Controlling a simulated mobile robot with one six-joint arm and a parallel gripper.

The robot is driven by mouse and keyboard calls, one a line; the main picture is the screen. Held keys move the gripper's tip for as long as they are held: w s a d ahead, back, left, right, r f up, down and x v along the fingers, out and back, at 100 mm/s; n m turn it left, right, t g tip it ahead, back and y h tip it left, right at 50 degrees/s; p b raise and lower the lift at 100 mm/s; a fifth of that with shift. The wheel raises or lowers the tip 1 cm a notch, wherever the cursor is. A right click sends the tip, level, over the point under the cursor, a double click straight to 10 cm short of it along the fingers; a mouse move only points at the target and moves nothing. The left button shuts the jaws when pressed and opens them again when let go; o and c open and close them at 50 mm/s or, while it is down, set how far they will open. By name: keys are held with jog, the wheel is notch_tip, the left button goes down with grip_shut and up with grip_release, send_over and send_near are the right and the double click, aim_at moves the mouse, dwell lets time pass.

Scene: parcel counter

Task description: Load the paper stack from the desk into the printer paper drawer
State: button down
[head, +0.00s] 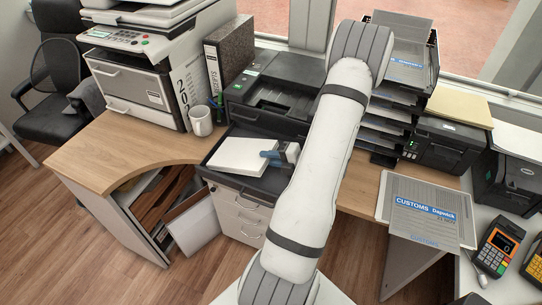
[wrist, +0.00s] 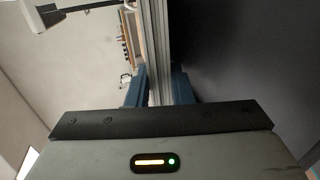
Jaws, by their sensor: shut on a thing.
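The white paper stack (head: 238,155) lies flat over the pulled-out black drawer (head: 262,187) of the black printer (head: 272,98). I cannot tell whether it rests on the drawer floor or hangs just above it. My gripper (head: 270,155) is shut on the stack's right edge with its blue fingers. In the wrist view the layered sheet edges of the stack (wrist: 157,45) run between the two fingers of my gripper (wrist: 157,88). A dark flat surface, probably the drawer (wrist: 245,60), fills the right of that view. My forearm hides part of the desk right of the drawer.
A white mug (head: 200,120), a binder (head: 228,57) and a large copier (head: 150,70) stand left of the printer. Black letter trays (head: 385,125) stand to the right. A customs sheet (head: 425,208) lies at the desk's right. Open floor is at lower left.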

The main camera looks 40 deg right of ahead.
jog(key=c, duration=1.2)
grip_release()
jog(key=shift+s, duration=0.15)
jog(key=shift+p+v, duration=1.85)
jog(key=shift+v, duration=1.65)
jog(key=shift+r, duration=0.1)
